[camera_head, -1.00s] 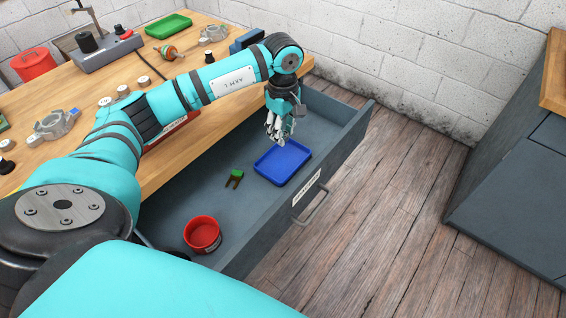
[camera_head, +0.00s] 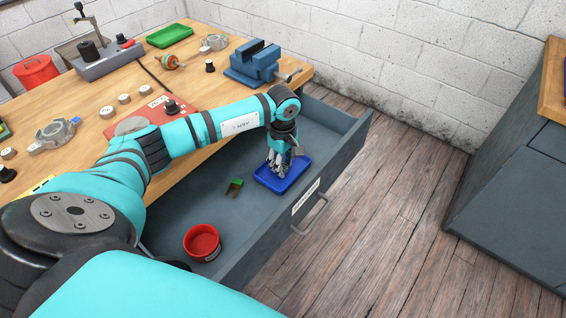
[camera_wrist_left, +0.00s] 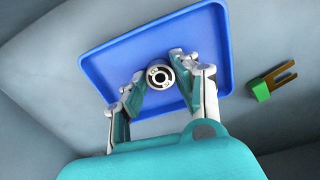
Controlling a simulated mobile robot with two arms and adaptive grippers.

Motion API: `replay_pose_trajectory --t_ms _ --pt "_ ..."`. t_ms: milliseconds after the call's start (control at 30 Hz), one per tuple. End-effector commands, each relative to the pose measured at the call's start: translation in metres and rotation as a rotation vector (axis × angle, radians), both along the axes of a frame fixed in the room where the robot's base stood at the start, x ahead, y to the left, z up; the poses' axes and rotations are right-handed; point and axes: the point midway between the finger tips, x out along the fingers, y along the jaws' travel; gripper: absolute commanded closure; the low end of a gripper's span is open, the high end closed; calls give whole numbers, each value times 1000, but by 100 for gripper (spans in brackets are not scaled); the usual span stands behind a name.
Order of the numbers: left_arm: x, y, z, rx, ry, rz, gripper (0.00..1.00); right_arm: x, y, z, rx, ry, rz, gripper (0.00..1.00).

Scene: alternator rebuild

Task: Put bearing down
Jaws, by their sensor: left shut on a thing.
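The bearing (camera_wrist_left: 160,75), a small metal ring with a dark centre, shows in the left wrist view between the fingertips of my left gripper (camera_wrist_left: 155,90). The gripper is shut on it. Behind it lies the blue tray (camera_wrist_left: 110,55), inside the open drawer. In the head view my left gripper (camera_head: 279,170) points down at the blue tray (camera_head: 298,178), with its fingertips over the tray's floor. The bearing is hidden there by the fingers. I cannot tell whether the bearing touches the tray. My right gripper is not in view.
The open grey drawer (camera_head: 225,220) also holds a red bowl (camera_head: 202,243) and a small green-and-brown forked part (camera_head: 235,187), also in the wrist view (camera_wrist_left: 270,83). A blue vise (camera_head: 253,65) stands on the wooden bench beside the drawer. The drawer floor between them is clear.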

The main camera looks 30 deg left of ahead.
Motion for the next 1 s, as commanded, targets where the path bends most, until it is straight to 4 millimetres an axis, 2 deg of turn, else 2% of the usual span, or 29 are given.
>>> replay_pose_trajectory --t_ms 67,100,267,533,667,767,1000 --pt "0 0 -4 0 0 0 100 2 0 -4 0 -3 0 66" --pt "0 0 -4 0 0 0 69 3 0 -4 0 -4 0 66" --pt "0 0 -3 0 1 0 48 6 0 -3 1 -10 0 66" --pt "0 0 -2 0 1 0 47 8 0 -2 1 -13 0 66" --pt "1 0 6 0 -1 0 47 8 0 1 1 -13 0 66" --pt "1 1 22 1 -4 -1 47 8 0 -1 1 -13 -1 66" --pt "1 1 75 1 -5 -1 47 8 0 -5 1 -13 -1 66"
